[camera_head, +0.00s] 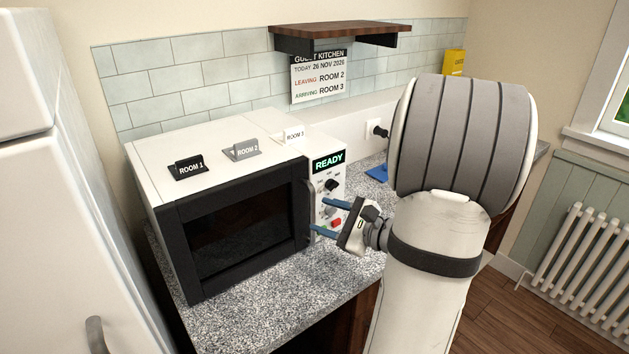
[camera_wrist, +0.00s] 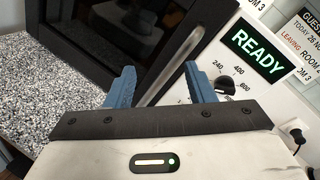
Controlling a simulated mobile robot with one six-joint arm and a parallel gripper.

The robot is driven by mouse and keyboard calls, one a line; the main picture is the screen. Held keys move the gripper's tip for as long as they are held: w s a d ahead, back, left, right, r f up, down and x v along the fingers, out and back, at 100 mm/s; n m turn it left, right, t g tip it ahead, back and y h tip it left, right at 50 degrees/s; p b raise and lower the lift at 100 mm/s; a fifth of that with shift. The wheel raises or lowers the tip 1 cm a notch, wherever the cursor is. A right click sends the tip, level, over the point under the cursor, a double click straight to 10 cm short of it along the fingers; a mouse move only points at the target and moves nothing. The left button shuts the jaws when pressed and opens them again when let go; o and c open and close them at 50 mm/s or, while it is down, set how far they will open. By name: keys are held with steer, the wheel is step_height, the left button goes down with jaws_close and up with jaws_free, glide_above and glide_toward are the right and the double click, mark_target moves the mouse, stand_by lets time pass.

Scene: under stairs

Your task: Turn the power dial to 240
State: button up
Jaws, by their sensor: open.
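The microwave (camera_head: 225,165) stands on the counter with its dark door shut. Its control panel has a lit READY display (camera_head: 328,162), which also shows in the wrist view (camera_wrist: 257,49). The power dial (camera_head: 331,186) is a dark knob under the display. In the wrist view the dial (camera_wrist: 225,86) sits among the marks 240, 400, 600 and 800, partly hidden behind my right finger. I cannot tell where its pointer stands. My gripper (camera_head: 319,216) has its blue fingers apart and empty, in front of the lower panel beside the door handle. In the wrist view my gripper (camera_wrist: 160,70) points at the handle, left of the dial.
A paler lower knob (camera_head: 331,212) and a red button (camera_head: 336,222) are near my fingers. The door handle (camera_wrist: 172,65) stands out beside the panel. ROOM 1 (camera_head: 189,168), ROOM 2 (camera_head: 242,150) and ROOM 3 (camera_head: 294,135) tags stand on the microwave. A fridge (camera_head: 60,200) is at left.

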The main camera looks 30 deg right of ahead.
mark_target(335, 188)
steer(key=d+m+t+h, duration=0.3)
steer(key=d+m+h, duration=0.1)
steer(key=d, duration=0.4)
steer(key=w+p, duration=0.1)
steer(key=w, duration=0.2)
steer(key=w+p, duration=0.1)
steer(key=w, duration=0.3)
steer(key=shift+a+r, duration=0.2)
steer(key=shift+s, duration=0.1)
steer(key=c, duration=0.9)
steer(key=shift+a, duration=0.25)
steer(key=shift+c, duration=0.5)
steer(key=shift+d+m, duration=0.2)
steer(key=shift+m, duration=0.1)
